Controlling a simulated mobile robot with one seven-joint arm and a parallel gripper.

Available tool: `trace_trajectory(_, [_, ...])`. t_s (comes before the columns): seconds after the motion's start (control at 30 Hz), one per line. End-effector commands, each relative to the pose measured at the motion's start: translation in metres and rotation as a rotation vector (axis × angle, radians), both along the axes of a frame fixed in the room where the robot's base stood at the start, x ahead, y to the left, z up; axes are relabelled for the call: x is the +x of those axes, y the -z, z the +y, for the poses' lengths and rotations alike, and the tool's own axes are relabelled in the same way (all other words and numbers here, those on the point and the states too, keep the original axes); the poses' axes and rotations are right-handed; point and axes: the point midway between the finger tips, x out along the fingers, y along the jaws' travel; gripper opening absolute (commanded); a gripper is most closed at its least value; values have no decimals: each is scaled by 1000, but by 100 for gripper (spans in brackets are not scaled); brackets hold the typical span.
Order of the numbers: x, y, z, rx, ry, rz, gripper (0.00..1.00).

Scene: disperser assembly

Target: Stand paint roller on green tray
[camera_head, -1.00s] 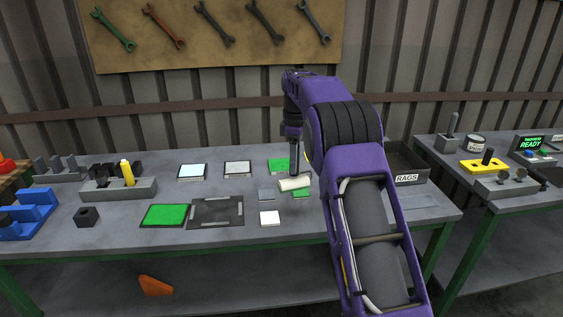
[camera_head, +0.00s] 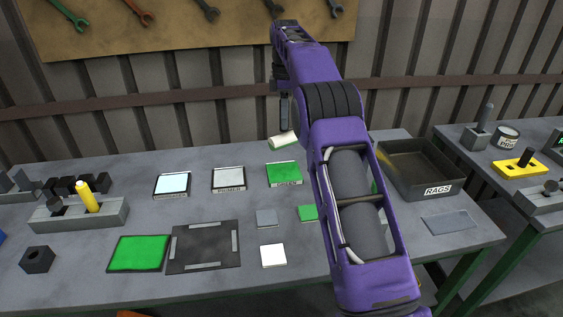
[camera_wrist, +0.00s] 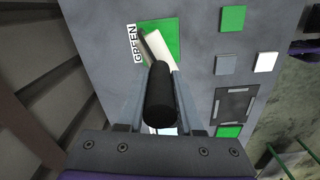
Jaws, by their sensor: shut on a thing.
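My gripper (camera_head: 284,122) is shut on the dark handle (camera_wrist: 160,95) of the paint roller, whose white roller head (camera_head: 283,140) hangs below the fingers. The head is held in the air, and in the head view it appears just above the back edge of the green tray (camera_head: 284,175). In the wrist view the white head (camera_wrist: 158,46) covers part of the green tray (camera_wrist: 174,28), with the tray's GREEN label beside it. The height of the head above the tray is hard to tell.
A primer tray (camera_head: 228,178) and a pale tray (camera_head: 171,184) stand left of the green tray. Small grey (camera_head: 267,217), green (camera_head: 307,213) and white (camera_head: 273,255) tiles lie in front. A RAGS bin (camera_head: 437,189) is at right. A dark framed plate (camera_head: 204,247) lies front left.

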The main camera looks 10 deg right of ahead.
Motion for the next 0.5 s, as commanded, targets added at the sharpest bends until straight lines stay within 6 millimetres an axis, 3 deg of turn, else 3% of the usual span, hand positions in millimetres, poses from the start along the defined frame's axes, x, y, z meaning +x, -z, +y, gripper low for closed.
trace_trajectory(0.3, [-1, 51, 0, -1, 0, 2, 0])
trace_trajectory(0.5, [0, 66, 0, 0, 0, 0, 0])
